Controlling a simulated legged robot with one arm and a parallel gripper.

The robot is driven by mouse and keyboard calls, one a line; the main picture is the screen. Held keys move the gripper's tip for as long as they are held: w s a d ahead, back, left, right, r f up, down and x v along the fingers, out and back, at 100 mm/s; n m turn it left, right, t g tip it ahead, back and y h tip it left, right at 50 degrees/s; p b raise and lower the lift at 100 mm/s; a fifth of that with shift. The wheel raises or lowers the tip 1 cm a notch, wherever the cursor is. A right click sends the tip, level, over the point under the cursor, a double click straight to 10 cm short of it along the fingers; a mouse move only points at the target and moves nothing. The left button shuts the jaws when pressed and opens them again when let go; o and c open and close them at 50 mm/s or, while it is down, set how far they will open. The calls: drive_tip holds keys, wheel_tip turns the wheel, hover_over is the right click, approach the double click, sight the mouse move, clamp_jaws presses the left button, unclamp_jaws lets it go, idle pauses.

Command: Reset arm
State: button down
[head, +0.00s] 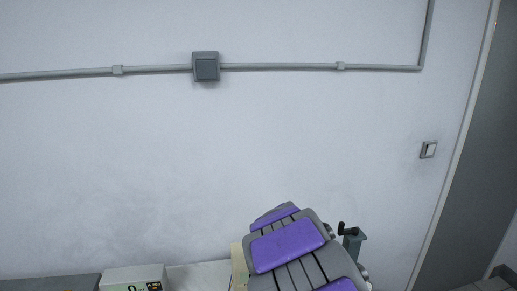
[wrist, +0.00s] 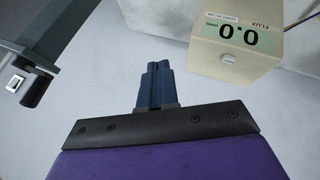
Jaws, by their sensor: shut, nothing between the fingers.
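My gripper (wrist: 153,85) shows in the wrist view as two dark blue fingers pressed together, with nothing between them. It points away from my purple and dark grey wrist. In the head view my purple and grey arm rises at the bottom centre, and I cannot make out the fingers there. A cream flux meter (wrist: 235,40) is at the upper right of the wrist view, apart from the fingers, and its display reads 0.0. A cream box with a dark display (head: 133,279) stands at the lower left of the head view.
A grey device with a black crank handle (head: 352,242) is just right of my arm. A black handle (wrist: 37,90) also shows at the left of the wrist view. A grey switch box (head: 206,67) and conduit run along the wall. A dark door (head: 470,170) is at the right.

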drive_tip(key=s+d+r+m+g, duration=0.15)
drive_tip(key=s+d, duration=0.25)
drive_tip(key=s, duration=0.6)
drive_tip(key=s+d+r+m+g, duration=0.1)
drive_tip(key=s+d+m+g, duration=0.15)
drive_tip(key=s, duration=0.85)
drive_tip(key=s+a+f+g+y, duration=0.1)
drive_tip(key=s+g, duration=0.1)
drive_tip(key=s, duration=0.9)
drive_tip(key=s+a+g+y, duration=0.2)
drive_tip(key=s, duration=0.9)
drive_tip(key=shift+s+f+g, duration=0.25)
drive_tip(key=shift+f+g, duration=0.05)
drive_tip(key=shift+f, duration=0.05)
drive_tip(key=c, duration=1.8)
unclamp_jaws()
drive_tip(key=shift+c, duration=0.2)
